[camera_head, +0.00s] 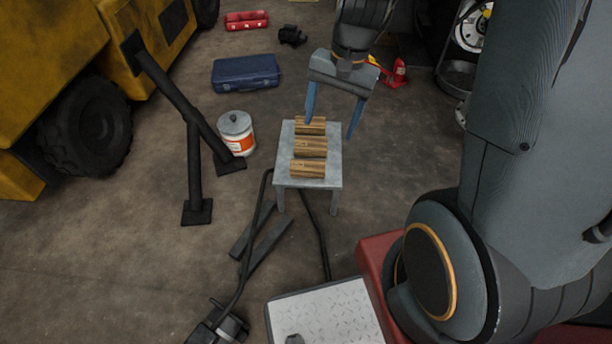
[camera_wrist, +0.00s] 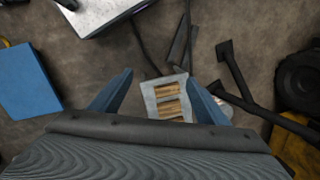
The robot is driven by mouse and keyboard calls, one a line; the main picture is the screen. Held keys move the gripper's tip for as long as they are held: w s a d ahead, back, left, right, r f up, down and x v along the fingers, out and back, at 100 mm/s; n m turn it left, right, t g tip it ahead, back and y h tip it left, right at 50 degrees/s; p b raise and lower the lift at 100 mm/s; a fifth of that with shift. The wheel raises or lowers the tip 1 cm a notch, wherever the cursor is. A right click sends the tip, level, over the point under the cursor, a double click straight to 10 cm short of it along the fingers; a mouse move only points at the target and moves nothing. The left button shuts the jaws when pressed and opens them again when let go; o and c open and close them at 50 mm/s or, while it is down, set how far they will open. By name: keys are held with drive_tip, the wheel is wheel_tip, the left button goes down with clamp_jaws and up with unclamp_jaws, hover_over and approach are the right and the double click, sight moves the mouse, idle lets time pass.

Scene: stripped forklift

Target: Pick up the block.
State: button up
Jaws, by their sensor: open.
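Three wooden blocks lie in a row on a small grey stool in the head view: a far block (camera_head: 310,126), a middle block (camera_head: 310,147) and a near block (camera_head: 307,168). The pictures do not show which one is meant. The stool (camera_head: 325,183) also shows in the wrist view (camera_wrist: 149,98), with blocks (camera_wrist: 167,90) on it between the fingers. My gripper (camera_head: 331,130) is open and empty, with blue fingers pointing down above the far end of the stool. In the wrist view my gripper (camera_wrist: 160,92) has its fingers wide apart. I cannot tell the exact height above the blocks.
A white bucket (camera_head: 238,143) and dark metal stands (camera_head: 195,165) are left of the stool. A blue case (camera_head: 246,73) lies behind. A yellow forklift (camera_head: 50,50) fills the left. Dark bars (camera_head: 262,240) lie in front of the stool. Floor right of the stool is clear.

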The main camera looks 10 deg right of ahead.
drive_tip(key=w+d+f+m+y+b, duration=0.1)
drive_tip(key=w+f+m+b, duration=0.4)
drive_tip(key=f, duration=0.4)
drive_tip(key=w+f+m+b, duration=0.2)
drive_tip(key=w+f+b, duration=0.45)
drive_tip(key=f, duration=0.25)
drive_tip(key=m+t+y+b, duration=0.1)
drive_tip(key=m+b, duration=0.6)
drive_tip(key=b, duration=0.3)
approach(308, 165)
drive_tip(key=x, duration=0.2)
drive_tip(key=shift+f, duration=0.3)
drive_tip(key=shift+w+a+f+y, duration=0.15)
drive_tip(key=shift+f+y, duration=0.15)
drive_tip(key=shift+f, duration=0.35)
drive_tip(key=shift+b+x, duration=1.95)
drive_tip(key=shift+x, duration=1.45)
drive_tip(key=shift+c, duration=0.5)
drive_tip(key=c, duration=1.2)
